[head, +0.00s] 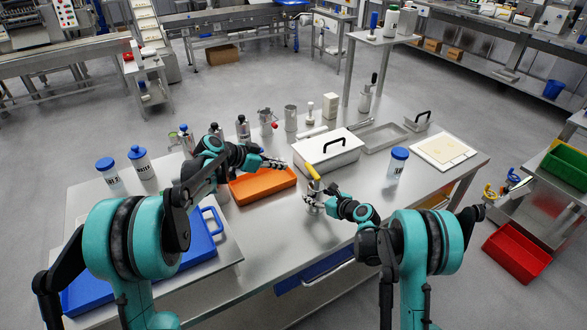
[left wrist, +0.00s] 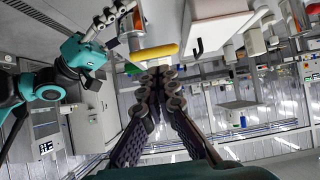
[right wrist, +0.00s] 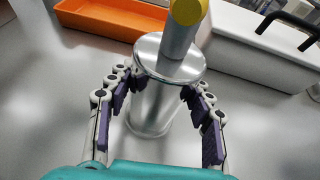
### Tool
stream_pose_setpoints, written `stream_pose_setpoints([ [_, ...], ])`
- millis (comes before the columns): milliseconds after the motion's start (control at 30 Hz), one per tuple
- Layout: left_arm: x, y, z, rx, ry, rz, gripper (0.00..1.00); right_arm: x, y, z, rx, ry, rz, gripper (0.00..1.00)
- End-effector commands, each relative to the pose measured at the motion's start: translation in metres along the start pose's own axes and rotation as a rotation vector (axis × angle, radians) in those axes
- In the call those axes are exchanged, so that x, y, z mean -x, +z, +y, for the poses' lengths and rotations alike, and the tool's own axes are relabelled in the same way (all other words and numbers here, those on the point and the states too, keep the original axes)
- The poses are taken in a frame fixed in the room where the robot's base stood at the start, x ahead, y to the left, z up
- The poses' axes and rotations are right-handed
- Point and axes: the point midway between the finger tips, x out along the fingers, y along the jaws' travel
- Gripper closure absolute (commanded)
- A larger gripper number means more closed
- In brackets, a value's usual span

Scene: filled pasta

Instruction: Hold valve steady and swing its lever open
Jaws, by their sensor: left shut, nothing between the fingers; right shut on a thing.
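The valve is a metal cylinder with a round top flange, standing on the steel table; its body shows in the right wrist view (right wrist: 152,112). Its lever has a yellow grip (head: 313,172) that angles up above the body. The yellow grip also shows in the left wrist view (left wrist: 155,52), just beyond my left fingertips. My right gripper (head: 313,206) is shut on the valve body, with fingers on both sides of it in the right wrist view (right wrist: 160,88). My left gripper (head: 282,164) is shut and empty, left of the yellow grip, over the orange tray's far side. Its fingertips (left wrist: 162,72) look close to the lever; I cannot tell whether they touch.
An orange tray (head: 240,193) lies left of the valve. A white lidded box (head: 325,160) stands behind it. A blue-capped bottle (head: 397,165) stands to the right. Several bottles line the table's back left.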

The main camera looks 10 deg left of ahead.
Motion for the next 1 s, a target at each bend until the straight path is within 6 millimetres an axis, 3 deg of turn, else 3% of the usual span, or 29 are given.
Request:
stream_pose_setpoints([
  [200,0.032,0.0,-0.003,0.001,-0.001,0.0,1.0,0.0,0.0,-0.001,0.0,-0.002,0.0,0.85],
  [567,0.039,0.0,-0.003,0.0,0.001,0.0,1.0,0.0,0.0,-0.001,0.0,-0.002,0.0,0.85],
  [600,0.039,0.0,-0.003,0.0,0.001,0.0,1.0,0.0,0.0,-0.001,0.0,-0.002,0.0,0.43],
  [667,0.039,0.0,-0.003,0.0,0.0,0.0,1.0,0.0,0.0,-0.001,0.0,-0.002,0.0,0.28],
  [1000,0.039,0.0,-0.003,0.0,0.0,0.0,1.0,0.001,0.0,-0.001,0.0,-0.002,0.0,0.24],
])
